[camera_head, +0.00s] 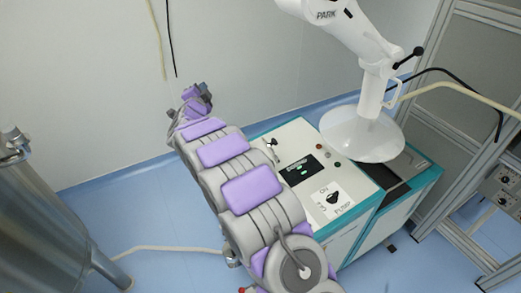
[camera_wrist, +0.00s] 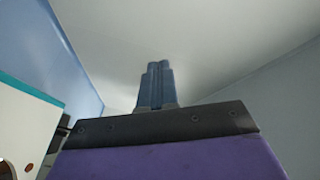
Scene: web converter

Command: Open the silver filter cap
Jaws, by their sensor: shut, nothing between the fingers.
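My gripper (camera_head: 196,98) is at the far end of my grey and purple arm, in front of the pale wall. In the wrist view my gripper (camera_wrist: 157,66) has its blue-grey fingers together, with nothing between them. It points toward bare pale surfaces. A silver metal tank (camera_head: 40,215) stands at the left edge of the head view, partly cut off. My gripper is well away from it. I cannot make out a silver filter cap for certain in either view.
A teal-edged cabinet (camera_head: 335,195) with a control panel stands right of my arm. A white hood (camera_head: 362,132) on a jointed arm hangs over it. A grey metal frame (camera_head: 450,170) stands at the right. Blue floor (camera_head: 150,205) is open between tank and arm, crossed by a pale hose.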

